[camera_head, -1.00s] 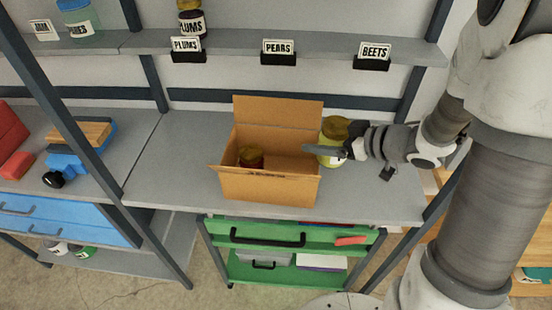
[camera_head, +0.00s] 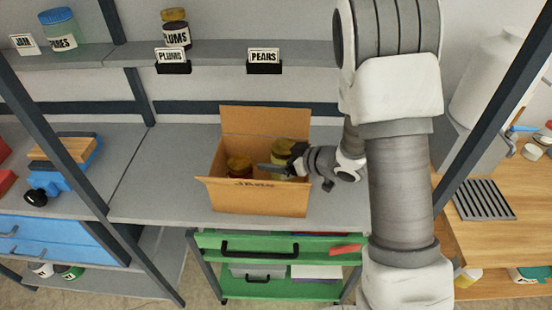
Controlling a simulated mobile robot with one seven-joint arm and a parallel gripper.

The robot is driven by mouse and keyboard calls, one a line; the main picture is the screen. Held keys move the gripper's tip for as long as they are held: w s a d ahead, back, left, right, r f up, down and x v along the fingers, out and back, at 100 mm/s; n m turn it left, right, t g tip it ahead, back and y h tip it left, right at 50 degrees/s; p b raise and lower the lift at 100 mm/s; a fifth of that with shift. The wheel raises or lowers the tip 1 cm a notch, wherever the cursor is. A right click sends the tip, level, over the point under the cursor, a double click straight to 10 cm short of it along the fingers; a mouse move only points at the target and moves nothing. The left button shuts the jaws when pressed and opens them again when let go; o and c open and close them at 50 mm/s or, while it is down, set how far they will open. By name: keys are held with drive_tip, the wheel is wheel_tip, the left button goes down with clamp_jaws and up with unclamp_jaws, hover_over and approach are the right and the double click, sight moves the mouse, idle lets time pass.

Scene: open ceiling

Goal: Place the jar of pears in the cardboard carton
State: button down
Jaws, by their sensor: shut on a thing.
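The cardboard carton (camera_head: 258,199) stands open on the grey bench, its back flap upright and its front printed "JARS". My gripper (camera_head: 284,164) reaches in from the right over the carton's right side. It is shut on a yellowish jar with a gold lid (camera_head: 291,150), which is at the carton's right part. The jar's label is not readable, and its lower part is hidden by my gripper and the carton wall. I cannot tell whether it touches the carton floor. A dark red jar (camera_head: 239,168) is inside the carton on the left.
The shelf above holds a plums jar (camera_head: 176,30), a "PLUMS" sign (camera_head: 172,58) and a "PEARS" sign (camera_head: 263,59) with no jar behind it. A blue vise (camera_head: 68,168) is on the left. The bench (camera_head: 155,190) left of the carton is clear.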

idle(0.3)
drive_tip(key=shift+f+b, duration=0.45)
drive_tip(key=shift+f, duration=0.1)
unclamp_jaws()
drive_tip(key=shift+f, duration=0.1)
